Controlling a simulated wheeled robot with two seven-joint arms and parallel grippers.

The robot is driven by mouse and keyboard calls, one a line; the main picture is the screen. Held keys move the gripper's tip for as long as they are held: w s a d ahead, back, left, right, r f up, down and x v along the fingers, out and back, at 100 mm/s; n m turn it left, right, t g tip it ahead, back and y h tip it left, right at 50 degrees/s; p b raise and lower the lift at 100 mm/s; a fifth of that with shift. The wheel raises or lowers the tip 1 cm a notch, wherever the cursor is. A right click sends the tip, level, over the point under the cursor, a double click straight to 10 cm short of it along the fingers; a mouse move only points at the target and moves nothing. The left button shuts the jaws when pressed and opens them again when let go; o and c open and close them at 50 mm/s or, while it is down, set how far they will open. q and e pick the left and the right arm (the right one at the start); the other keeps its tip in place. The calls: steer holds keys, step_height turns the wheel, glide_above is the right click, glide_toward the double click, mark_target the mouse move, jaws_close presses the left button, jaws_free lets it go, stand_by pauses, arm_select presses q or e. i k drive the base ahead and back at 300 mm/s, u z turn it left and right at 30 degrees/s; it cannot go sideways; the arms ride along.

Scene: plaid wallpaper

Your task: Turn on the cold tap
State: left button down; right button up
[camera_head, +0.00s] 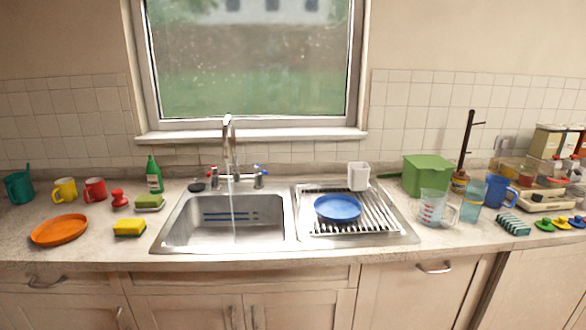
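A chrome mixer tap with a tall curved spout (228,135) stands behind the sink basin (215,232). The tap handle with blue marking (260,177) is right of the spout, and the handle with red marking (213,178) is left of it. A thin pale stream (233,208), which looks like water, falls from the spout into the basin. I cannot tell from the handles which one is turned. Neither of my grippers is in view, and nothing covers the blue handle.
A green bottle (154,175), sponges and mugs stand left. A green box (427,175) and a measuring jug (434,207) stand right. The counter's front edge is clear.

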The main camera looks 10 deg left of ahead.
mark_target(258, 167)
steer(key=z, duration=0.5)
steer(key=i, duration=0.85)
steer(key=z, duration=0.2)
